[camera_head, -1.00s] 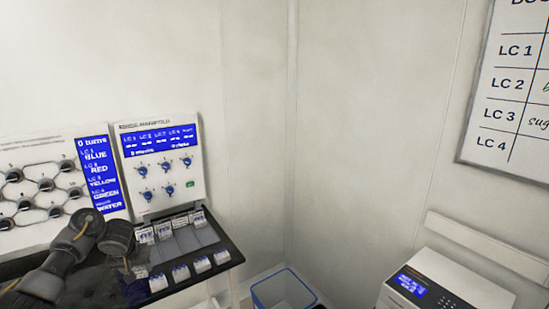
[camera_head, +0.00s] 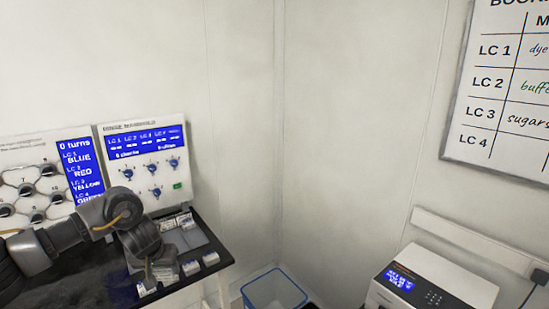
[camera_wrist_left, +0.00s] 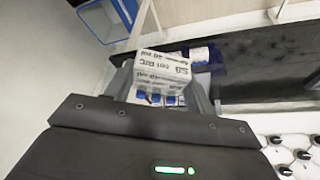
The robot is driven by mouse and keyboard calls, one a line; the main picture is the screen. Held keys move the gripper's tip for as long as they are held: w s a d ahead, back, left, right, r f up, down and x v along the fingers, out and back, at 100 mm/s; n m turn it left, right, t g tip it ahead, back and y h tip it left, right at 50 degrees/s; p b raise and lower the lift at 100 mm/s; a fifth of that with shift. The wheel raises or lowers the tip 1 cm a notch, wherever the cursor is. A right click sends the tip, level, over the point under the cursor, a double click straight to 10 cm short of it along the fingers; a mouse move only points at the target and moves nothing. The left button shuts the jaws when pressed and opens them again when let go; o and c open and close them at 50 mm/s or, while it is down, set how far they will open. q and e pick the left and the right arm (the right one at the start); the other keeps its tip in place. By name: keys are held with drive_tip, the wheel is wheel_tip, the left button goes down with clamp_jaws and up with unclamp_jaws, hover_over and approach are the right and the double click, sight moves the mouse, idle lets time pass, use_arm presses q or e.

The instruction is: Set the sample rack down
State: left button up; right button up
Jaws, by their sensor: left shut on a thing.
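My left gripper (camera_head: 163,268) hangs over the front right part of the black bench, pointing down. In the left wrist view its two fingers (camera_wrist_left: 160,88) are shut on a white labelled sample rack (camera_wrist_left: 160,68) with printed text and several blue-and-white pieces on its near side. In the head view the gripper and wrist hide most of the held rack, and I cannot tell whether it touches the bench. My right gripper is in neither view.
Small white boxes (camera_head: 210,259) sit on the black bench (camera_head: 80,275). Behind stand a panel with dials (camera_head: 150,165) and one with black knobs (camera_head: 28,190). A blue-rimmed bin (camera_head: 275,290) stands right of the bench, and a white instrument (camera_head: 430,290) further right.

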use_arm(q)
drive_tip(key=s+d+r+m+h, duration=0.25)
drive_tip(key=d+r+m, duration=0.25)
drive_tip(key=d, duration=0.4)
drive_tip(key=s+d+m+g+h, duration=0.1)
drive_tip(key=s+d+m, duration=0.35)
drive_tip(key=s, duration=0.55)
drive_tip(key=s+a+f+m, duration=0.1)
drive_tip(key=s+a+m, duration=0.25)
drive_tip(key=s, duration=0.25)
wheel_tip(320, 180, down, 15)
drive_tip(key=b, duration=1.4)
drive_tip(key=shift+s+a+n+g+h, duration=0.3)
drive_tip(key=shift+s+a+n+h, duration=0.05)
drive_tip(key=shift+n+h, duration=0.1)
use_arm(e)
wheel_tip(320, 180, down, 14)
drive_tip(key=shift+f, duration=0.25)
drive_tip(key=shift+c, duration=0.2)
